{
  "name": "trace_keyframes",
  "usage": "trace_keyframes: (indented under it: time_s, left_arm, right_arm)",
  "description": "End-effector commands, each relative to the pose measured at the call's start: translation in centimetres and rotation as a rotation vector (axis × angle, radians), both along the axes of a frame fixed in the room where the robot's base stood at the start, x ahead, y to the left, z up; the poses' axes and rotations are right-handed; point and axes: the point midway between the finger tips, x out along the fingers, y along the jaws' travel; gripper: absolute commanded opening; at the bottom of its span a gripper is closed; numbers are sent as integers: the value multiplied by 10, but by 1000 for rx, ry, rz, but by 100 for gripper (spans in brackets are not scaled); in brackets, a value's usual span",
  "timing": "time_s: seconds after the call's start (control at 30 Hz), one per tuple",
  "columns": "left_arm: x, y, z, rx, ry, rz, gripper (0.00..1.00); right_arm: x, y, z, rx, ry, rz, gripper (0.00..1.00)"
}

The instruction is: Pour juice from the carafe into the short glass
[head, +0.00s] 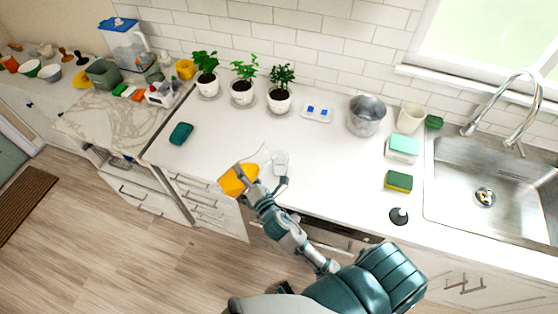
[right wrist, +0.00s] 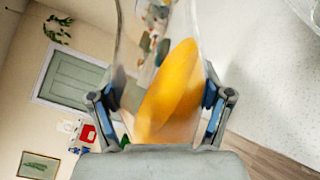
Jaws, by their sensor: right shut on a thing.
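The clear carafe (head: 238,180) with orange juice is in my right gripper (head: 268,187), above the counter's front edge. The right wrist view shows the carafe (right wrist: 168,95) between both fingers (right wrist: 160,100). It is tilted, with the juice lying slanted toward one side. The short glass (head: 280,161) is clear and stands on the counter, just right of the carafe and beyond the gripper. I see no juice stream, and the glass looks empty, though it is small in the picture. A clear rim (right wrist: 307,10) at the wrist view's corner may be the glass. My left gripper is not in view.
Several potted plants (head: 242,92) line the wall. A blue-marked tray (head: 317,113), metal bucket (head: 366,116), cream cup (head: 410,118), sponges (head: 398,181) and black stopper (head: 399,216) lie right, before the sink (head: 480,224). A teal item (head: 181,133) lies left. The counter between is clear.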

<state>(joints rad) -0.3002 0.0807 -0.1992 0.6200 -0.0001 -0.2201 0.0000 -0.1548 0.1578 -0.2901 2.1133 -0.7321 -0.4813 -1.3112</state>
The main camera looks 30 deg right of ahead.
Motion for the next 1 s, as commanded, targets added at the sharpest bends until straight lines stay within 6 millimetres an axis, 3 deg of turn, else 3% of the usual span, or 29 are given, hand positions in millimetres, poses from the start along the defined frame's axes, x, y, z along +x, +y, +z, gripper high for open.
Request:
trace_keyframes:
  time_s: [0.13, 1.0]
  left_arm:
    - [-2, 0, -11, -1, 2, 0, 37]
    - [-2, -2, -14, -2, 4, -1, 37]
  right_arm:
    - [0, 1, -2, 54, -9, 1, 8]
    - [0, 3, 12, 205, -8, 2, 8]
